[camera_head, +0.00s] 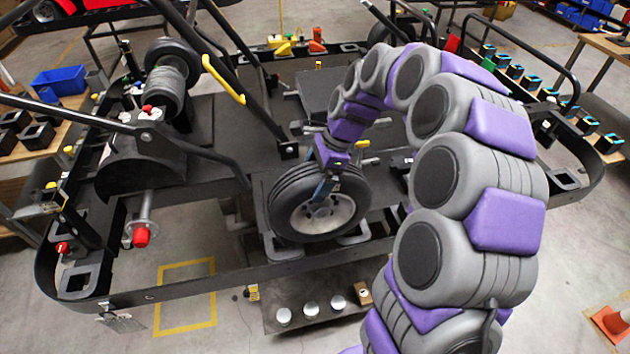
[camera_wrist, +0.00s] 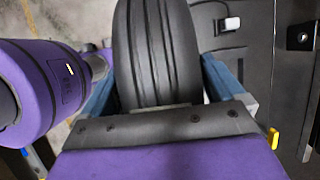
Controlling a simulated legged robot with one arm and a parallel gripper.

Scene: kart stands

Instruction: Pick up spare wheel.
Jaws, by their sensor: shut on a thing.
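The spare wheel (camera_head: 318,202) is a black grooved tyre with a silver-grey rim. It stands upright at the near side of the kart stand (camera_head: 190,292), in the middle of the head view. My gripper (camera_head: 326,186) reaches down over it from above, with a blue finger across the rim side. In the wrist view, the tyre tread (camera_wrist: 157,50) fills the space between the two blue fingers of my gripper (camera_wrist: 160,85), which is shut on it. The tyre's lower part is close to the stand's grey supports; I cannot tell whether they touch.
Another wheel (camera_head: 170,75) is mounted upper left on the stand. Black tubes and a yellow handle (camera_head: 222,78) rise behind the held wheel. A lower shelf (camera_head: 315,300) bears several silver discs. An orange cone (camera_head: 612,322) stands at lower right. The floor at lower left is clear.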

